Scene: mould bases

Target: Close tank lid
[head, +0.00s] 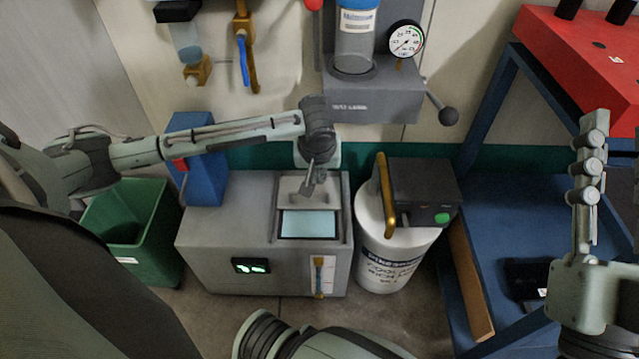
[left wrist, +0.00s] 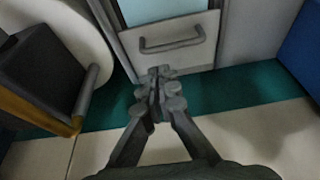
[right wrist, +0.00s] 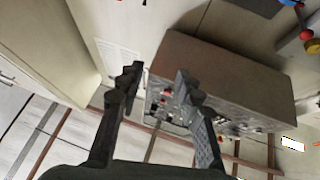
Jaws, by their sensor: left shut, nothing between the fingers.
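The grey tank (head: 215,245) stands on the floor in the head view. Its light grey lid (head: 293,187) covers the back part of the top opening. Light blue liquid (head: 308,224) shows in the uncovered front part. In the left wrist view the lid (left wrist: 185,54) has a grey bar handle (left wrist: 172,41). My left gripper (head: 308,193) is over the lid in the head view. In the left wrist view its fingers (left wrist: 158,75) are shut and empty, near the lid's back edge; contact cannot be told. My right gripper (right wrist: 158,75) is open and empty, away from the tank.
A white drum (head: 385,250) with a dark box (head: 425,185) and yellow handle stands right of the tank. A green bin (head: 130,225) and a blue box (head: 205,165) are at its left. A blue cart (head: 500,215) is at the right.

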